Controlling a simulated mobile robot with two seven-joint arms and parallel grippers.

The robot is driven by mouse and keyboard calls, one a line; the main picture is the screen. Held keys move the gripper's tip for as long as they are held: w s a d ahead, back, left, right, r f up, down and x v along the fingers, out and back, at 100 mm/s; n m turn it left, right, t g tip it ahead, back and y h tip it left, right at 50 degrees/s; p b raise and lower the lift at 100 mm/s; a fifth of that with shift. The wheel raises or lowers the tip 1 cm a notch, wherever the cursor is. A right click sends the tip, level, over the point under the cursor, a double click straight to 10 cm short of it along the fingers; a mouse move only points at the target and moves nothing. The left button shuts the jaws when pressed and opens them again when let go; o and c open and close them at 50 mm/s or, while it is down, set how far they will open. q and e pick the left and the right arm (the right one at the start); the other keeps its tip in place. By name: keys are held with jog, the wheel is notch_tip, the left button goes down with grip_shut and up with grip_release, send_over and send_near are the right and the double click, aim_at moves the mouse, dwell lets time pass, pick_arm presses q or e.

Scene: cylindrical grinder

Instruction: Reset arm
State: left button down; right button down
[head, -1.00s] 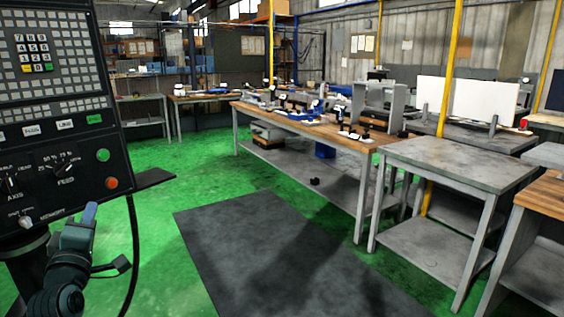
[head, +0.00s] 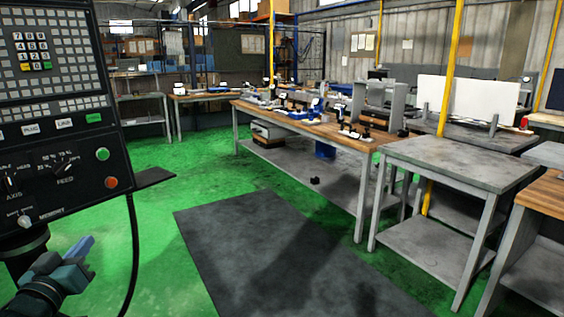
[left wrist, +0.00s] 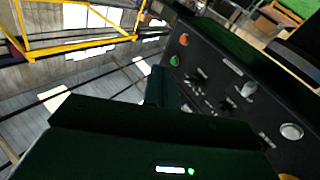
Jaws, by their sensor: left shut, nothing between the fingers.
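My left gripper (head: 78,250) is at the lower left of the head view, just below the machine's control panel (head: 60,135). Its blue-grey fingers are together with nothing between them, and they point up and to the right. It looks apart from the panel. In the left wrist view, the dark gripper body fills the lower middle, with the fingers (left wrist: 163,88) beyond it. The control panel (left wrist: 235,90) shows there on the right, with its green and red buttons and knobs. My right gripper is in neither view.
A long wooden-topped workbench (head: 345,140) holds several small parts. A grey metal table (head: 460,160) stands right of it. A black cable (head: 134,250) hangs beside the panel. The dark mat (head: 270,250) and green floor (head: 190,165) ahead are clear.

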pick_arm(q)
jog(key=s+d+f+m+g+h, duration=0.1)
jog(key=s+d+f+m, duration=0.15)
jog(key=f, duration=0.25)
jog(key=s+d+f+m+g+h, duration=0.1)
jog(key=s+d+f+g, duration=0.15)
jog(key=f, duration=0.35)
jog(key=s+d+f+m+g, duration=0.1)
jog(key=s+d+f+m, duration=0.15)
jog(key=d+f, duration=0.2)
jog(key=s+d+f+m+g+h, duration=0.1)
jog(key=s+d+f+m+g, duration=0.15)
jog(key=s+d+f, duration=0.4)
jog(key=s+d+f+m+g+h, duration=0.25)
jog(key=s+f, duration=0.45)
jog(key=s, duration=0.5)
jog(key=w+d+r+n+t+y+p, duration=0.1)
jog(key=w+d+r+n+p, duration=0.1)
jog(key=d+n, duration=0.3)
jog(key=shift+d+r+p, duration=0.4)
jog(key=shift+d+p, duration=0.15)
jog(key=shift+d, duration=0.45)
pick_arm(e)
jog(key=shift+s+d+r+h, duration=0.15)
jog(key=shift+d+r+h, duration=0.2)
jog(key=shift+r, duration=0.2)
pick_arm(q)
jog(key=shift+w+y, duration=0.1)
jog(key=shift+y, duration=0.15)
